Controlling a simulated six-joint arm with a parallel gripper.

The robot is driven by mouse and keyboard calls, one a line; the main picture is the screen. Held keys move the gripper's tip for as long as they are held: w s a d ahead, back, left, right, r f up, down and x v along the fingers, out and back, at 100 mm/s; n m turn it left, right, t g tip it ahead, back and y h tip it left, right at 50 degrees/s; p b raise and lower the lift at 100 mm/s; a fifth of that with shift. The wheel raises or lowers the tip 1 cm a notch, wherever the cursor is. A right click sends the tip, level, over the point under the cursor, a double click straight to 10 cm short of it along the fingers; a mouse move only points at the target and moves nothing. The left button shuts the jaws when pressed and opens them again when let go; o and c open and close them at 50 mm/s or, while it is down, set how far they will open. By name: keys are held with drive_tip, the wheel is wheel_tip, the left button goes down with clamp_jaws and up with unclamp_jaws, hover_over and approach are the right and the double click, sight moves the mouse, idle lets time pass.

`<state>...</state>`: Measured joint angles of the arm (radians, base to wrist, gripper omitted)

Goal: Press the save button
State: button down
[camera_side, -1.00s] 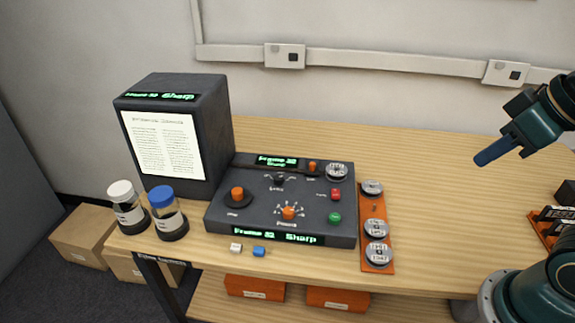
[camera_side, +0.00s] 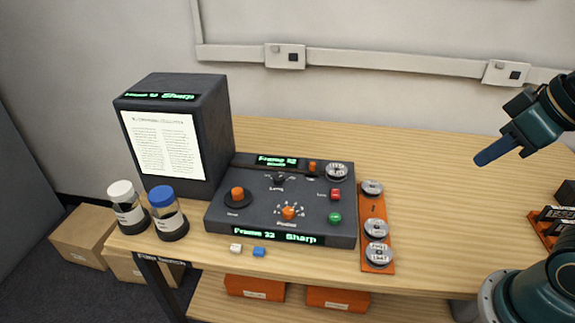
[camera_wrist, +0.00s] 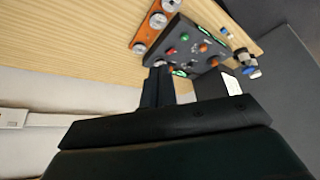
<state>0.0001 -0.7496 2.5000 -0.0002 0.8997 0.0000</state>
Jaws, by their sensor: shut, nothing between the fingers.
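The dark control console (camera_side: 222,222) sits on the wooden table, with a green button (camera_side: 335,217), a red button (camera_side: 336,194) and several orange knobs, one of them at the front centre (camera_side: 288,212). The button labels are too small to read, so I cannot tell which is save. Its front display (camera_side: 278,236) reads "Frame 33 Sharp". The console also shows in the wrist view (camera_wrist: 190,48). A black reader screen (camera_side: 163,146) behind it shows a text page. My gripper (camera_side: 483,160) is shut and empty, in the air well right of the console.
An orange tray (camera_side: 366,252) with several metal reels lies right of the console. Two capped jars (camera_side: 130,216) stand at the left, and small white and blue blocks (camera_side: 258,251) lie in front. The table (camera_side: 440,195) between tray and gripper is clear.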

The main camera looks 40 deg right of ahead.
drive_tip(key=shift+w, duration=0.1)
drive_tip(key=n+y, duration=0.1)
drive_tip(key=y, duration=0.6)
hover_over(340, 217)
wheel_tip(340, 217, down, 15)
drive_tip(key=shift+r, duration=0.1)
idle(0.3)
drive_tip(key=shift+f, duration=4.45)
